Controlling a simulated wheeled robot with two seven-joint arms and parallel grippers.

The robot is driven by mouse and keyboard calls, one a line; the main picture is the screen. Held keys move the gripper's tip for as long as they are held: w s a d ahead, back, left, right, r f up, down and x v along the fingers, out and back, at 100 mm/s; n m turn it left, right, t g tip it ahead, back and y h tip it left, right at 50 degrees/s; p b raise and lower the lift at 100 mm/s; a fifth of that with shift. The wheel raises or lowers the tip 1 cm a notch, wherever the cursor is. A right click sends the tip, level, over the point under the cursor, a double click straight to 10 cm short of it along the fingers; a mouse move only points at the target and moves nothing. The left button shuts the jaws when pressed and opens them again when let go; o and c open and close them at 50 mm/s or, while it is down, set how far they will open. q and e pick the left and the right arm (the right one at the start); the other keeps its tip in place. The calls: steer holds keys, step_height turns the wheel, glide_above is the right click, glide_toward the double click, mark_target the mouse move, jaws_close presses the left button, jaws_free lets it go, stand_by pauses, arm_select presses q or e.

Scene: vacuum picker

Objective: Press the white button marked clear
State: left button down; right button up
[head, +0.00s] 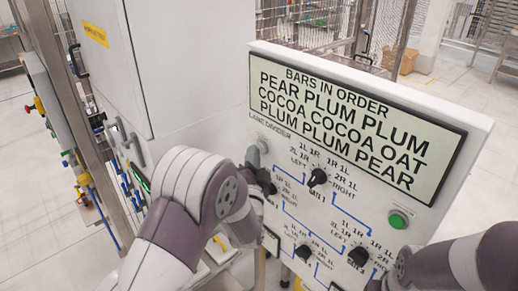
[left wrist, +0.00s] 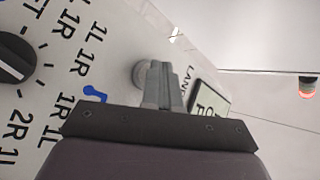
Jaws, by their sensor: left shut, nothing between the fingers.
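My left gripper (head: 252,157) is shut and empty, with its fingertips close to the upper left of the white control panel (head: 380,205). In the left wrist view the closed fingers (left wrist: 161,85) overlap a pale round button (left wrist: 139,76) on the panel face. I cannot tell whether they touch it. A pale round shape, likely the same button (head: 262,146), shows just beside the fingertips in the head view. No label reading clear can be read; the gripper may hide it. My right forearm enters at the lower right, and its gripper's fingers do not show.
The panel's screen (head: 355,120) lists bars in order. Below it are several black knobs, one of them the upper knob (head: 317,177), and a green button (head: 398,220) at the right. A white cabinet (head: 180,60) stands left of the panel. Open floor lies to the right.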

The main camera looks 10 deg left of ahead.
arm_select(q)
steer(key=shift+s+a, duration=0.45)
steer(key=shift+s, duration=0.15)
steer(key=shift+b, duration=0.3)
steer(key=shift+s+a+b, duration=0.25)
steer(key=shift+s+a, duration=0.55)
steer(key=shift+s, duration=0.2)
steer(key=shift+s+a+b, duration=0.2)
steer(key=shift+s+a, duration=0.55)
steer(key=shift+s, duration=0.2)
